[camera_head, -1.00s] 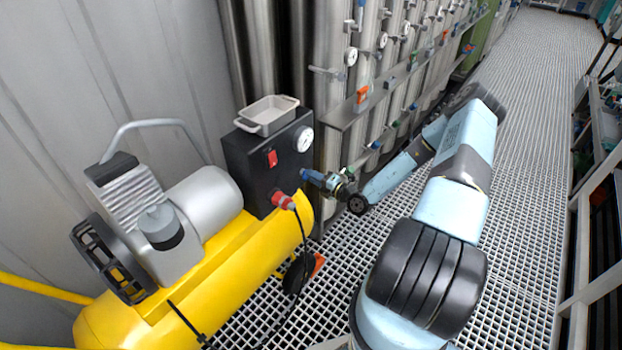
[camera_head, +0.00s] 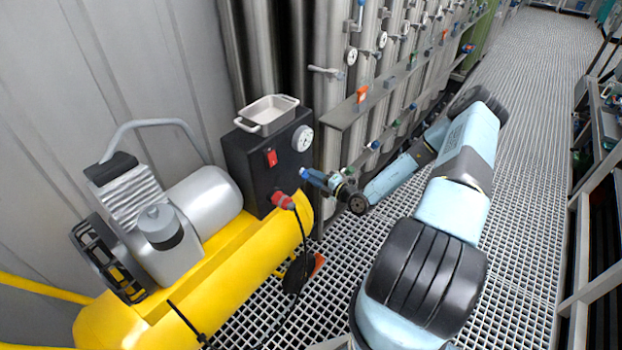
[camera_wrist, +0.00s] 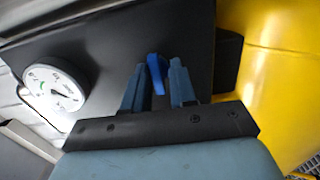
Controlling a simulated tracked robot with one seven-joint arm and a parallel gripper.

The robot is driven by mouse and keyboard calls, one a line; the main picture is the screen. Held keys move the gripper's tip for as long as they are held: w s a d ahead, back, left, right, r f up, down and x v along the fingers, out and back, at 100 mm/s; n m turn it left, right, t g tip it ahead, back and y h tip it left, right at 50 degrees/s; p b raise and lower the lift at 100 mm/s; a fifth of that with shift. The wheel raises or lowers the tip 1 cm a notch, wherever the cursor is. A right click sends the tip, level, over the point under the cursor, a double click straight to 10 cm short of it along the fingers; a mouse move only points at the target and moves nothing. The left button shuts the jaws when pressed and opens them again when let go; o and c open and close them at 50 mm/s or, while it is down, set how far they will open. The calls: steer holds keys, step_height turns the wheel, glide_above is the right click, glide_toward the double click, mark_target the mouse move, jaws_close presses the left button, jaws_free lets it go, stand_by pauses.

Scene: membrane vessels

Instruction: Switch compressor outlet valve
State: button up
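The compressor has a yellow tank (camera_head: 205,285) and a black box (camera_head: 250,170) with a gauge (camera_head: 302,138) and a red switch (camera_head: 271,157). The outlet valve's blue handle (camera_wrist: 157,73) shows in the wrist view against the black box, between the two dark fingers of my gripper (camera_wrist: 160,85). A gap shows between the handle and the right finger; the left finger is very close to it. In the head view my gripper (camera_head: 312,178) is at the box's right side, below the gauge, and mostly hides the valve. The gripper looks open around the handle.
A grey tray (camera_head: 266,114) sits on top of the black box. A red plug (camera_head: 283,200) with a black cable is just below and left of my gripper. Steel vessels (camera_head: 330,100) with valves stand behind. The grating floor (camera_head: 530,150) is clear on the right.

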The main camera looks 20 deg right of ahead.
steer(key=shift+o, duration=1.1)
steer(key=shift+a+r, duration=0.1)
steer(key=v, duration=1.3)
steer(key=shift+s, duration=0.3)
